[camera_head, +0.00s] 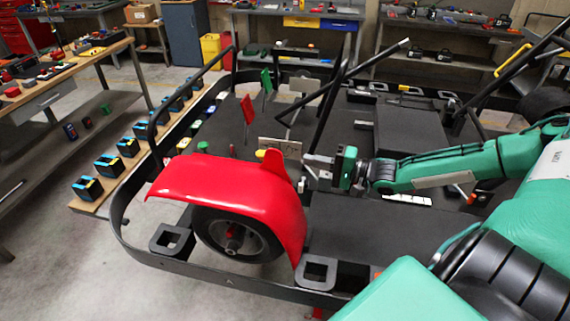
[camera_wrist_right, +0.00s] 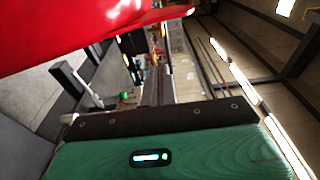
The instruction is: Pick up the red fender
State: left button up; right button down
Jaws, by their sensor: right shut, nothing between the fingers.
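The red fender (camera_head: 225,187) sits over the front wheel (camera_head: 238,232) of the kart, with a raised tab at its upper right. In the right wrist view the fender (camera_wrist_right: 75,32) fills the upper left as a glossy red surface. My right gripper (camera_head: 308,160) is shut and empty, just right of the fender's tab. It points left toward the tab and appears apart from it, though the exact gap is hard to judge. My left gripper is not in view.
The kart's black frame rail (camera_head: 135,245) runs around the wheel, and dark bars rise behind the gripper. A small red flag (camera_head: 247,109) and a green flag (camera_head: 266,80) stand on the deck. A workbench (camera_head: 60,85) stands at the left, with grey floor beside it.

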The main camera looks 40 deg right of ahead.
jog(key=w+a+p, duration=0.3)
jog(key=a+p, duration=0.2)
jog(key=a, duration=0.2)
jog(key=shift+w, duration=0.3)
dwell(0.3)
dwell(0.4)
